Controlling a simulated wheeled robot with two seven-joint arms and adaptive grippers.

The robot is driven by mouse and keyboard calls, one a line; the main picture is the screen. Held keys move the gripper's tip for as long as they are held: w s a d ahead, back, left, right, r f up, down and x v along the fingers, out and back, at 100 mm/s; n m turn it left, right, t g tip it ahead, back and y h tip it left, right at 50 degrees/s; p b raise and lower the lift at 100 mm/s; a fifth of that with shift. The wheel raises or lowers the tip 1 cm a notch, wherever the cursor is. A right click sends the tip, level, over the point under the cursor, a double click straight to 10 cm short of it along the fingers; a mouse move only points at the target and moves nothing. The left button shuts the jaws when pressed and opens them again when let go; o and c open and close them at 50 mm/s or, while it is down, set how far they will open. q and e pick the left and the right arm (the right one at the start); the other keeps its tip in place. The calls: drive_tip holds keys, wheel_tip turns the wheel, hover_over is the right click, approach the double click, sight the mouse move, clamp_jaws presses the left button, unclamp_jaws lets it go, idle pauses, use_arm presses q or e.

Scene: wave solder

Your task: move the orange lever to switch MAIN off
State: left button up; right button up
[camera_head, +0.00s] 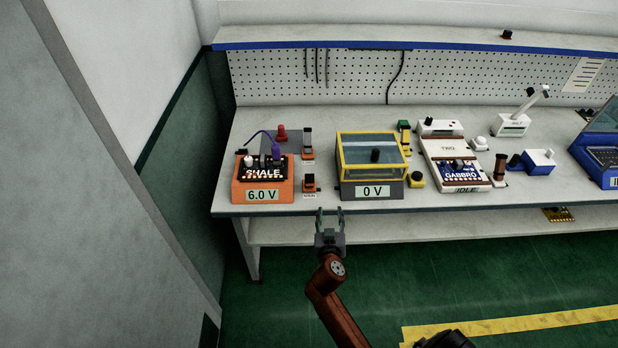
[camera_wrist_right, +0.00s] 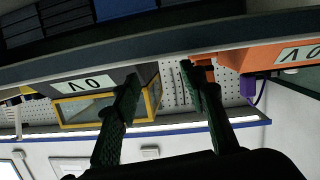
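Two small orange-based switches stand on the bench between the 6.0 V unit and the 0 V box. The rear one (camera_head: 308,143) has an upright dark-and-pale handle; the front one (camera_head: 309,184) has a dark block top. Their labels are too small to read, so I cannot tell which is MAIN. My right gripper (camera_head: 330,218) is open and empty, just in front of the bench edge, near the front switch and apart from it. In the right wrist view its two fingers (camera_wrist_right: 159,76) are spread, with an orange part (camera_wrist_right: 205,67) partly hidden behind one finger. My left gripper is not in view.
The orange SHALE unit (camera_head: 262,190) reading 6.0 V stands left. The yellow-framed box (camera_head: 371,191) reading 0 V stands right. A yellow-based switch (camera_head: 405,150), the GABBRO unit (camera_head: 462,176) and a blue device (camera_head: 600,165) are farther right. The bench front edge (camera_head: 450,208) lies before my gripper.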

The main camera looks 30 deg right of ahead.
sight(310, 181)
drive_tip(key=w+a+r+t, duration=0.1)
drive_tip(key=w+r, duration=0.1)
drive_tip(key=w+a+r+t, duration=0.1)
drive_tip(key=w+r, duration=0.1)
drive_tip(key=r, duration=0.1)
drive_tip(key=w+a+r, duration=0.1)
drive_tip(key=w+r, duration=0.2)
drive_tip(key=shift+a+t+h, duration=0.3)
drive_tip(key=shift+a+t, duration=0.05)
drive_tip(key=shift+t, duration=0.05)
drive_tip(key=x, duration=0.6)
drive_tip(key=shift+f, duration=0.1)
drive_tip(key=shift+w+d, duration=0.3)
drive_tip(key=shift+w, duration=0.2)
drive_tip(key=shift+c, duration=0.4)
clamp_jaws()
